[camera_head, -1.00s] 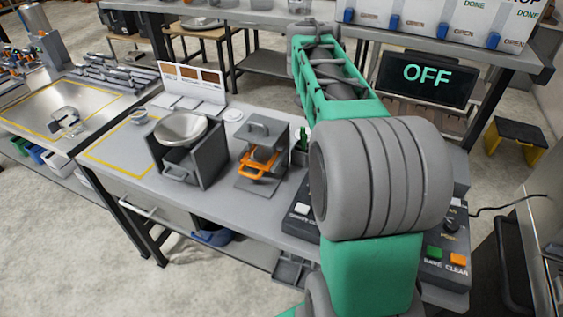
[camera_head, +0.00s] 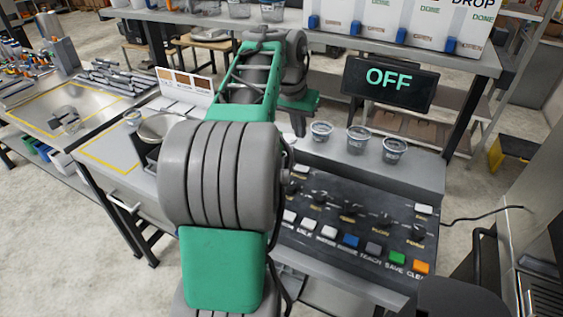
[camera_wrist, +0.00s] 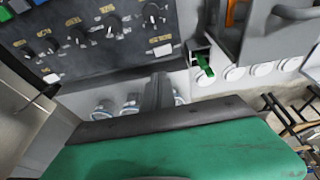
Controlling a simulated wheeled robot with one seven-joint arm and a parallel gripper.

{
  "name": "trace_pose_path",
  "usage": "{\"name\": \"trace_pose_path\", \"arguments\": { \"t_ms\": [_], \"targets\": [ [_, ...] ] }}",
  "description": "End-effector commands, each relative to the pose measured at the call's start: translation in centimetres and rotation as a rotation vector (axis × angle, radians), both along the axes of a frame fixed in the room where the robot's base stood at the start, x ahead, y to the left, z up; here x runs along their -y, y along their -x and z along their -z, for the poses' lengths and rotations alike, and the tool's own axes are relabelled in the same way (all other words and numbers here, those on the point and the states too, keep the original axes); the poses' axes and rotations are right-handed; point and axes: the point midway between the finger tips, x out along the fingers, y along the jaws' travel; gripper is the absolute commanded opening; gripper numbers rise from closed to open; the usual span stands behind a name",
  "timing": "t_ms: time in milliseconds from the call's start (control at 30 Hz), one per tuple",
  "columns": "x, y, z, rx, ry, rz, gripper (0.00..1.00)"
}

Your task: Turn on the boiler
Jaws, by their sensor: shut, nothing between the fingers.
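A black display (camera_head: 389,82) at the back reads OFF in green letters. No thing in view is clearly labelled as the boiler. My gripper (camera_head: 298,128) is shut and empty, pointing down above the bench behind my arm, left of several small clear cups. In the wrist view its dark fingers (camera_wrist: 159,92) are together. A green lever (camera_wrist: 204,65) on a small grey box stands to their right, apart from them. A dark control panel (camera_head: 345,222) with knobs and coloured buttons lies right of my arm; it also shows in the wrist view (camera_wrist: 85,40).
Small clear cups (camera_head: 357,140) stand on the ledge behind the panel. An orange-handled unit (camera_wrist: 232,12) is at the top right of the wrist view. My arm hides much of the bench's middle.

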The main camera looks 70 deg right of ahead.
Motion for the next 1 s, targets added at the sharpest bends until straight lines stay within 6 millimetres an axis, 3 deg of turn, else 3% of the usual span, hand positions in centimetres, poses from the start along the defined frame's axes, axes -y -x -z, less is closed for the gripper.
{"name": "trace_pose_path", "arguments": {
  "t_ms": [267, 433, 867, 1000],
  "targets": [
    [0.0, -0.2, 0.0, 0.000, 0.000, -0.003, 0.00],
    [0.3, -0.2, 1.3, -0.002, -0.001, -0.006, 0.00],
    [2.7, 0.5, 9.8, -0.001, -0.004, -0.005, 0.00],
    [2.6, 0.8, 12.1, 0.000, -0.002, -0.006, 0.00]
  ]
}}
